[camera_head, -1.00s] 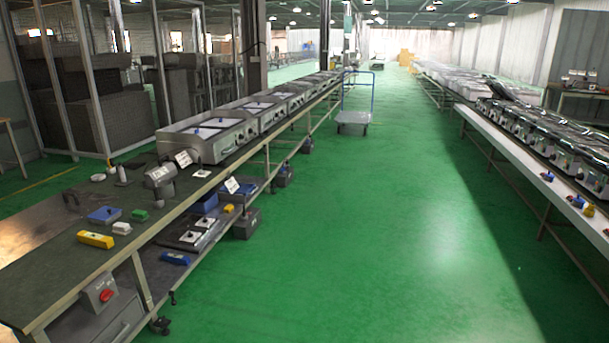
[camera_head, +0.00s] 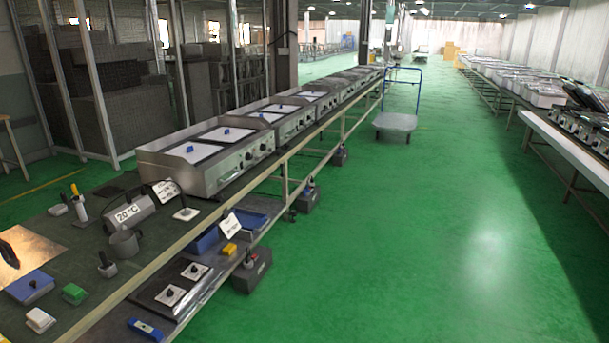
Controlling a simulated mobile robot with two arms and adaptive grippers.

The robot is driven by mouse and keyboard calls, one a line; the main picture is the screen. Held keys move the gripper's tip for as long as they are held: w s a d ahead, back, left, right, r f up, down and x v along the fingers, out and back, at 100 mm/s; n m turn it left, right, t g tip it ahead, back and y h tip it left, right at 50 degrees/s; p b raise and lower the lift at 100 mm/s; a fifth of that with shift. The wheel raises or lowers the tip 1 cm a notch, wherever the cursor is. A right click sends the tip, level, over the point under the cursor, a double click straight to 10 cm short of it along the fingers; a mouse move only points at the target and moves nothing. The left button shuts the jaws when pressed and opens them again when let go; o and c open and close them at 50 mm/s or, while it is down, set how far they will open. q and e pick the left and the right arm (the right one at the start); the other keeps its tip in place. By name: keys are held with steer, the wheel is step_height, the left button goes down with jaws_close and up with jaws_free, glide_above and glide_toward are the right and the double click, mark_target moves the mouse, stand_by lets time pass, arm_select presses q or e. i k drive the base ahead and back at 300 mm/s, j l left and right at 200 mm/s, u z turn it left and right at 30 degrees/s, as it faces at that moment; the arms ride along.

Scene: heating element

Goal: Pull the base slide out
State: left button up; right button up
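A row of steel heating units stands on the long workbench left of the aisle. The nearest unit (camera_head: 232,168) has two white plates on top with blue knobs, and dark controls on its front. I cannot make out which part is the base slide. A grey 20 °C device (camera_head: 130,210) stands on the near part of the bench. A dark board with two white plates (camera_head: 166,292) lies on the lower shelf. Neither of my grippers is in view.
The green aisle (camera_head: 400,240) is open to the right of the bench. A blue-handled trolley (camera_head: 396,122) stands further up the aisle. Another long bench (camera_head: 570,145) runs along the right. Dark grey boxes (camera_head: 253,270) stand by the bench legs.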

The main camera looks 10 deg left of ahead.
mark_target(188, 287)
steer(key=i+u, duration=0.2)
steer(key=i, duration=0.3)
steer(key=i+u, duration=0.15)
steer(key=i, duration=0.4)
steer(key=i+l+u, duration=0.2)
steer(key=i, duration=0.3)
steer(key=i+l+u, duration=0.15)
steer(key=i, duration=0.35)
